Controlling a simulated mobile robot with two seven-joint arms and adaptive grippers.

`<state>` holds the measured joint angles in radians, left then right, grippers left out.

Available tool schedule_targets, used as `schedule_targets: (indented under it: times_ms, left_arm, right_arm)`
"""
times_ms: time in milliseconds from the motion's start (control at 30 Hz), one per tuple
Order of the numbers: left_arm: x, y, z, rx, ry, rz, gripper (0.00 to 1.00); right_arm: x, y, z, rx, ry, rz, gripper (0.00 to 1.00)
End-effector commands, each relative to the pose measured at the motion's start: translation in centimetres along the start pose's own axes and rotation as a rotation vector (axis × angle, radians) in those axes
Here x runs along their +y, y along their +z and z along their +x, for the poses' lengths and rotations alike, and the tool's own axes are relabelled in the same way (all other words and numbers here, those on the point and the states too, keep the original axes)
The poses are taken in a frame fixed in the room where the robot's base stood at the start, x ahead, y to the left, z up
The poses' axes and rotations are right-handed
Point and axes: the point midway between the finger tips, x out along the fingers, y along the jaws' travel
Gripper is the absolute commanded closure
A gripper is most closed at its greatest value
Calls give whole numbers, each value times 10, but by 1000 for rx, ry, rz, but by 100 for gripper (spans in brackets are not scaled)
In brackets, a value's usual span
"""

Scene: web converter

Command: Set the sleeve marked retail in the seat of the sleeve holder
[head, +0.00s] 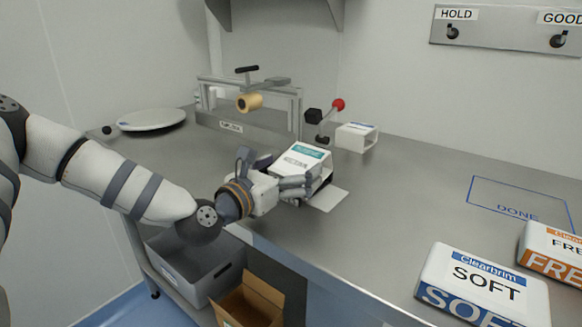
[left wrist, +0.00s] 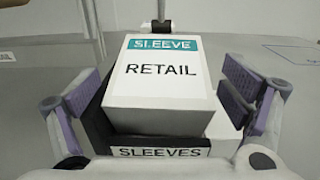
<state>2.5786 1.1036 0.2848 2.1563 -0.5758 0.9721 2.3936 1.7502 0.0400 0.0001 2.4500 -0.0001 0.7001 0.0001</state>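The sleeve marked retail (left wrist: 160,75) is a white box with a teal band, seen between my left fingers in the left wrist view. It also shows in the head view (head: 300,162). It rests tilted in a dark stand labelled SLEEVES (left wrist: 160,151), with another white surface partly hidden under it. My left gripper (head: 290,186) is open around the sleeve, its purple pads (left wrist: 165,90) on either side with gaps. A metal frame (head: 233,124) with a brass-coloured roll stands behind; its small label is unreadable. I cannot tell which fixture is the sleeve holder. My right gripper is not in view.
A red-knobbed lever (head: 337,105) stands behind the sleeve, beside a white open-ended box (head: 357,137). A round white plate (head: 151,119) lies back left. SOFT (head: 484,288) and FREE (head: 556,250) packs lie front right. The outlined DONE area (head: 515,199) is empty.

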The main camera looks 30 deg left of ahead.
Motion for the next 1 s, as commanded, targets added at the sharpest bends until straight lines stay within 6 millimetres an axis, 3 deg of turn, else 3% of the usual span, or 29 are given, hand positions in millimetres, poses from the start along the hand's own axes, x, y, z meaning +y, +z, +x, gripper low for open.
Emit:
schedule_targets:
  times_ms: [367, 633, 800, 1000]
  left_arm:
    - [1, 5, -8, -8, 1, 0, 6]
    - [0, 14, -65, -25, 2, -6, 6]
    - [-1, 10, -92, -23, 2, -9, 6]
    - [-6, 1, -106, -3, -12, 4, 6]
  right_arm:
    - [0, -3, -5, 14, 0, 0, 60]
    - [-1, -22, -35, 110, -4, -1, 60]
    - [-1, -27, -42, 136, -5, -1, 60]
    - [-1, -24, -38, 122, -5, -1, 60]
